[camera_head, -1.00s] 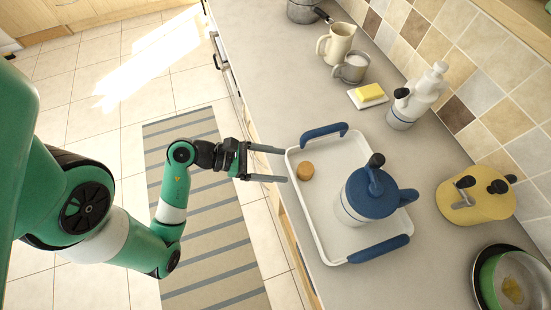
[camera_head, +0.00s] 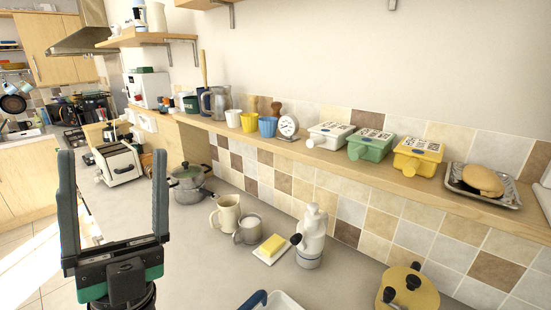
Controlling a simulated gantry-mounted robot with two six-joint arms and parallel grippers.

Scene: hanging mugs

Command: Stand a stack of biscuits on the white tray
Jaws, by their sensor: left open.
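The white tray (camera_head: 284,303) shows only as a small corner at the bottom edge, with part of its blue handle (camera_head: 254,300). The rest of the tray is out of frame, and no biscuits can be made out in this view. My left gripper (camera_head: 113,158) stands upright at the left, its two dark fingers wide apart and nothing between them. Its fingers stand in front of the counter, left of the tray corner. My right gripper is not in view.
On the counter are a toaster (camera_head: 118,164), a lidded pot (camera_head: 187,186), a cream jug (camera_head: 228,213), a grey mug (camera_head: 248,230), butter (camera_head: 272,245), a white moka pot (camera_head: 311,240) and a yellow pot (camera_head: 409,291). The shelf holds white, green (camera_head: 371,146) and yellow boxes.

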